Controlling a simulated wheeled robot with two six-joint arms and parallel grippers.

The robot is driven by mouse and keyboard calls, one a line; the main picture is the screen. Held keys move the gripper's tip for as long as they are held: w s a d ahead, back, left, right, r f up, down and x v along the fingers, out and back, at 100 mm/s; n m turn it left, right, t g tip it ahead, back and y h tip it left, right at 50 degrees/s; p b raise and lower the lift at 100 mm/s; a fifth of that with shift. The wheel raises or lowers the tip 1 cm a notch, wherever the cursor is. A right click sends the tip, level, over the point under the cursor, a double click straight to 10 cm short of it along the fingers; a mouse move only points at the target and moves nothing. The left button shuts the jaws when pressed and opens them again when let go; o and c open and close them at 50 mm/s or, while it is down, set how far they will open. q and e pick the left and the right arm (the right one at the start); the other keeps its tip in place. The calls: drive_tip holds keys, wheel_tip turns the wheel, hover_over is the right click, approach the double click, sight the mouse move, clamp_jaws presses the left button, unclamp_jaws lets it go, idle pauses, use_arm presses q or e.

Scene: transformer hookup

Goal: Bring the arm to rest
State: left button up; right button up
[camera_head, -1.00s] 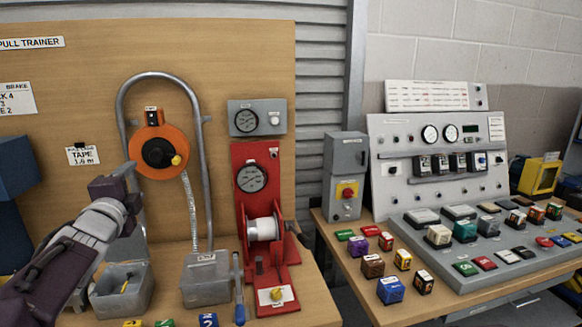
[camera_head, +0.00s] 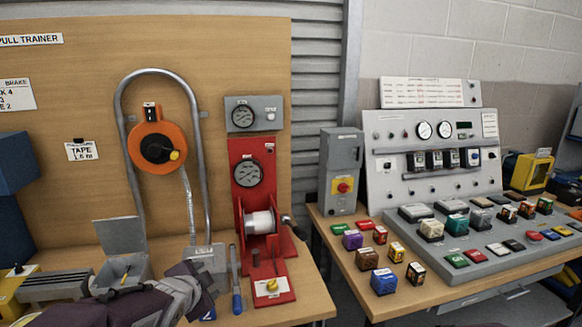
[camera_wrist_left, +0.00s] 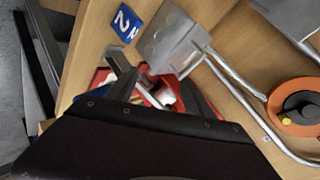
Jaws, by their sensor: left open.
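My left arm (camera_head: 140,308) comes in from the bottom left of the head view. My left gripper (camera_head: 207,287) is low at the front of the wooden bench, in front of the grey metal box at the foot of the bent pipe. In the left wrist view the fingers (camera_wrist_left: 160,84) are spread, with nothing seen held between them. Behind them are parts of the red winch stand and the grey box (camera_wrist_left: 170,40). My right gripper is not in view.
The red winch stand (camera_head: 243,165) with a white spool is just right of the gripper. A blue-handled tool (camera_head: 237,303) stands beside it. An orange tape reel (camera_head: 145,133) hangs behind. A blue block marked 2 (camera_wrist_left: 127,22) lies close by. A control panel (camera_head: 400,190) stands on the right bench.

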use_arm(q)
drive_tip(key=s+d+f+n+g, duration=0.2)
drive_tip(key=s+f+n+g, duration=0.3)
drive_tip(key=s+f, duration=0.4)
drive_tip(key=s+d+f+n+g, duration=0.1)
drive_tip(key=s+f+n+g, duration=0.5)
drive_tip(key=s, duration=0.6)
wheel_tip(320, 180, up, 11)
drive_tip(key=t+p, duration=0.1)
drive_tip(key=p, duration=1.1)
drive_tip(key=shift+s+n+h, duration=0.3)
drive_tip(key=shift+s, duration=0.1)
drive_tip(key=shift+d, duration=0.1)
